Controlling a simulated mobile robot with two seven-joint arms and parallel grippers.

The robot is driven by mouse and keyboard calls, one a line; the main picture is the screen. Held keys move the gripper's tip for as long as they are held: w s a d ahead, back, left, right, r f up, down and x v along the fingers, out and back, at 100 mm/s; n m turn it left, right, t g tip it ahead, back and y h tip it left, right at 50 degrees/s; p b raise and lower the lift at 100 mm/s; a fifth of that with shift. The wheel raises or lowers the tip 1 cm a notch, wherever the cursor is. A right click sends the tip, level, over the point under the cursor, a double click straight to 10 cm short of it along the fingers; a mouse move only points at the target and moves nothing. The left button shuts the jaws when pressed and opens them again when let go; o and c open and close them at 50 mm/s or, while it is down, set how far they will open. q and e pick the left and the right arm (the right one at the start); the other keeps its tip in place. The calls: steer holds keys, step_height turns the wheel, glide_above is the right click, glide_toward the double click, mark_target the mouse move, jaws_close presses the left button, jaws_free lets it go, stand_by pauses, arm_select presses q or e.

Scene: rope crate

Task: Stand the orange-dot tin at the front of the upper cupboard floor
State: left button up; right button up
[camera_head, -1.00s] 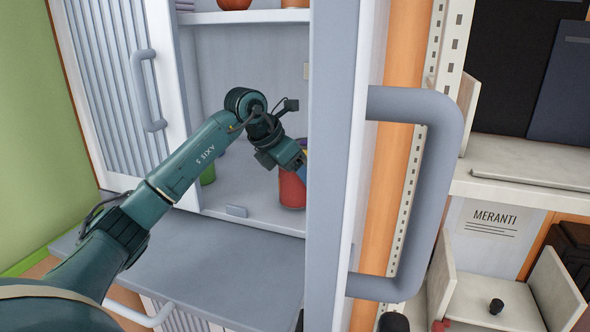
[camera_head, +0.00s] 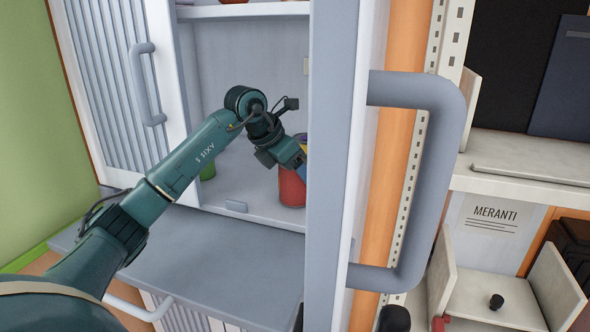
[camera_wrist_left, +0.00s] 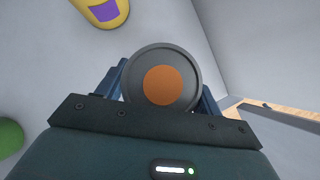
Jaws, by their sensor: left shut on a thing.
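The orange-dot tin (camera_wrist_left: 162,86) shows its round grey lid with an orange dot in the left wrist view, between my two fingers. In the head view its red side (camera_head: 291,190) shows below my left gripper (camera_head: 298,168), inside the cupboard near the front right of the upper floor (camera_head: 250,200). My left gripper is shut on the tin from above. The tin looks upright; I cannot tell whether its base touches the floor. The cupboard's door edge hides part of its right side. My right gripper is not in view.
A yellow tin with a purple label (camera_wrist_left: 104,12) stands behind the held tin. A green item (camera_wrist_left: 8,137) stands to the left, also inside the cupboard (camera_head: 208,170). An open door with a large handle (camera_head: 440,180) is close on the right.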

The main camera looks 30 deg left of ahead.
arm_select(q)
steer(key=o, duration=1.3)
steer(key=shift+o, duration=0.2)
steer(key=shift+f, duration=0.1)
steer(key=b+v, duration=0.1)
steer(key=v, duration=1.2)
steer(key=shift+s, duration=0.15)
